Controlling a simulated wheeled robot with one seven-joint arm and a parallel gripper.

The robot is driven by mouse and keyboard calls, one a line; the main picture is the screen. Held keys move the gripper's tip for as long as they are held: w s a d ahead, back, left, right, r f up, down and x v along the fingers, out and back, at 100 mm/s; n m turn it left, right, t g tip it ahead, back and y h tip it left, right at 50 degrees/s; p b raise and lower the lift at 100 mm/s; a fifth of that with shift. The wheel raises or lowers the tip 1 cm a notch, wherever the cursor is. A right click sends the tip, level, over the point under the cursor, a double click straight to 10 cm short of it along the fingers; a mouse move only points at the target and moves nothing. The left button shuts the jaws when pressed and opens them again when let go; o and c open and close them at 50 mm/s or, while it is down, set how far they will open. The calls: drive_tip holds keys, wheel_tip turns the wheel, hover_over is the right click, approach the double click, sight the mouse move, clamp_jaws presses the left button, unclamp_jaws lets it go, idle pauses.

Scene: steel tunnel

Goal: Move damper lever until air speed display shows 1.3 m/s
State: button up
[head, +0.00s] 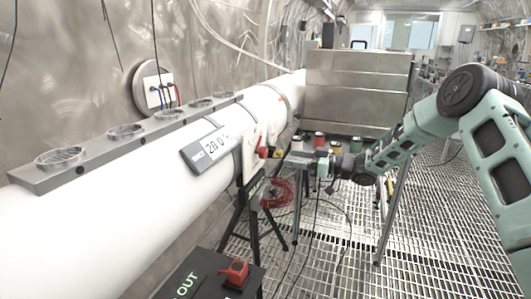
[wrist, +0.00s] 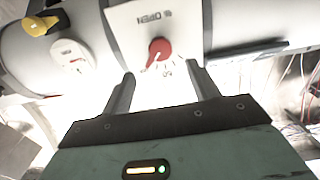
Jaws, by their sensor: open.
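A red knob with a pointer (wrist: 160,48) sits on a white plate (wrist: 130,22) marked OPEN, with a small scale below it. It also shows in the head view (head: 263,152) on the side of the white duct (head: 130,190). A grey display (head: 210,148) on the duct reads about 28.0; its unit is hard to read, and no 1.3 m/s shows. My gripper (wrist: 161,76) is open and empty, its fingertips just short of the red knob, one to each side. In the head view my gripper (head: 300,160) points left towards the plate.
In the wrist view a yellow lever (wrist: 38,25) and a white dial (wrist: 72,57) sit left of the plate. A black box with a red switch (head: 234,271) stands in front. Black stand legs and red cable (head: 282,192) lie below the duct.

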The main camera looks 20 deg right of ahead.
sight(266, 153)
drive_tip(key=p+x, duration=0.1)
drive_tip(key=x, duration=0.9)
drive_tip(key=shift+a, duration=0.15)
